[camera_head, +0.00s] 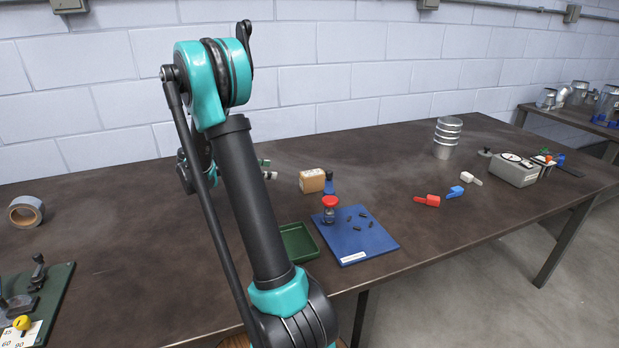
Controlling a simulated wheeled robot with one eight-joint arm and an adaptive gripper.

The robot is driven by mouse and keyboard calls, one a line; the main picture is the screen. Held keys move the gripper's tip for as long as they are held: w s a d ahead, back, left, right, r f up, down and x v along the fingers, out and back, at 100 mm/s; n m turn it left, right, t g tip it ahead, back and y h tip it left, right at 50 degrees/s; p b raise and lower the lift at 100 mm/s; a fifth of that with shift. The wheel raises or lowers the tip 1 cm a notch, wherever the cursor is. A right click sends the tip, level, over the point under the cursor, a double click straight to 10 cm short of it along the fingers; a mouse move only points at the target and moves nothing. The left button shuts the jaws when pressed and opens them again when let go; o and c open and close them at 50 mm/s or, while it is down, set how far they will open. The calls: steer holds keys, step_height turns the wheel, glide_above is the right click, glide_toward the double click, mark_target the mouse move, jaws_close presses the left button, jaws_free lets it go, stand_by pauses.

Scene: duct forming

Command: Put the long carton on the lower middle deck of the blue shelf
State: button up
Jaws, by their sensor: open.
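A small brown carton (312,181) stands on the dark workbench, right of my arm; it looks boxy, and I cannot tell whether it is the long carton. No other carton shows. The blue shelf and its decks are not in view. My gripper (267,169) is mostly hidden behind my own arm. What look like its tips show just right of the arm, open and apart from the brown carton, with nothing seen between them.
The workbench (400,180) carries a blue board (355,240) with a red-topped tool, a green tray (299,243), red, blue and white hand tools, stacked metal rings (447,138) and a grey instrument (515,168). A tape roll (26,212) lies left. Bare bench lies between.

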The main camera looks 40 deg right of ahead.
glide_toward(310, 173)
steer(key=x, duration=0.5)
steer(key=shift+d+f, duration=0.1)
steer(key=shift+d, duration=0.15)
steer(key=shift+s+x, duration=0.2)
steer(key=shift+x, duration=2.45)
jaws_close()
